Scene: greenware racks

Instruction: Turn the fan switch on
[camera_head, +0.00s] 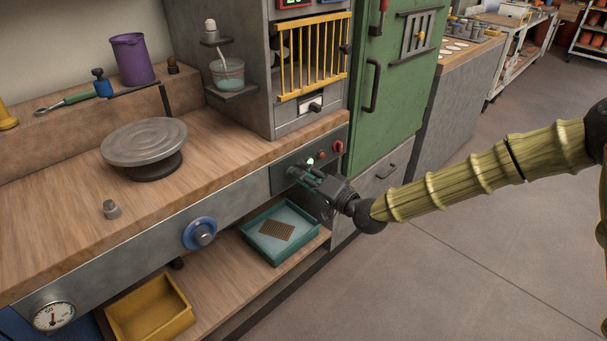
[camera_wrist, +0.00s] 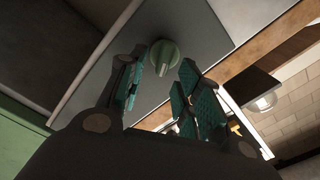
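A small control panel (camera_head: 283,184) is set in the bench's front face, below the grey cabinet. It carries a bright pale light or cap (camera_head: 310,162), a small red part (camera_head: 322,155) and a red switch (camera_head: 338,147). My gripper (camera_head: 300,173) is at the panel's left part, its teal-padded fingers hiding what lies behind them. In the wrist view a pale green round knob (camera_wrist: 164,57) stands on a grey panel. My open gripper (camera_wrist: 160,88) has a finger on each side, with visible gaps; the knob lies just beyond the fingertips. No label tells which control is the fan switch.
A blue knob (camera_head: 199,233) and a dial gauge (camera_head: 54,315) are on the same bench front. A teal tray (camera_head: 258,252) and a yellow bin (camera_head: 150,308) sit on the shelf below. A green door (camera_head: 393,75) stands to the right. The floor at right is clear.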

